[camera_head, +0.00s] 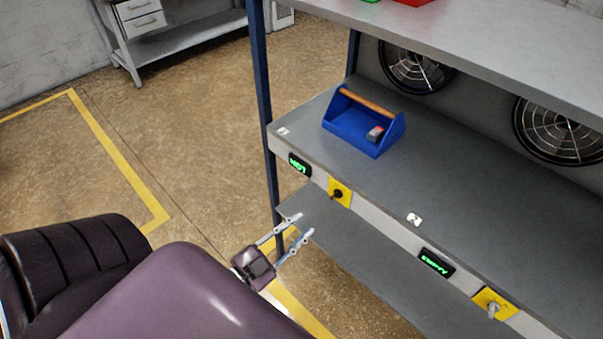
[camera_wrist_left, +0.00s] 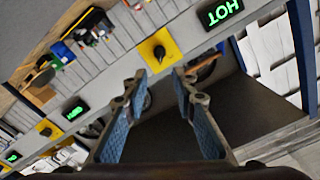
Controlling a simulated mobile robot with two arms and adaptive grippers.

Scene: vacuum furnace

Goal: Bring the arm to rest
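My left gripper (camera_head: 294,226) is in front of the grey shelf rack, a little below the front edge of its middle shelf. Its two fingers are spread apart with nothing between them. In the left wrist view the gripper (camera_wrist_left: 160,78) also shows open and empty, with a yellow plate and black knob (camera_wrist_left: 158,48) just beyond the fingertips, apart from them. My right gripper is in neither view.
The middle shelf (camera_head: 460,195) holds a blue toolbox (camera_head: 362,125) with a wooden handle. Its front edge carries a HOT display (camera_head: 299,164), another green-lit display (camera_head: 436,263) and yellow switch plates (camera_head: 340,192). A blue post (camera_head: 262,90) stands left. Open floor (camera_head: 200,130) lies beyond.

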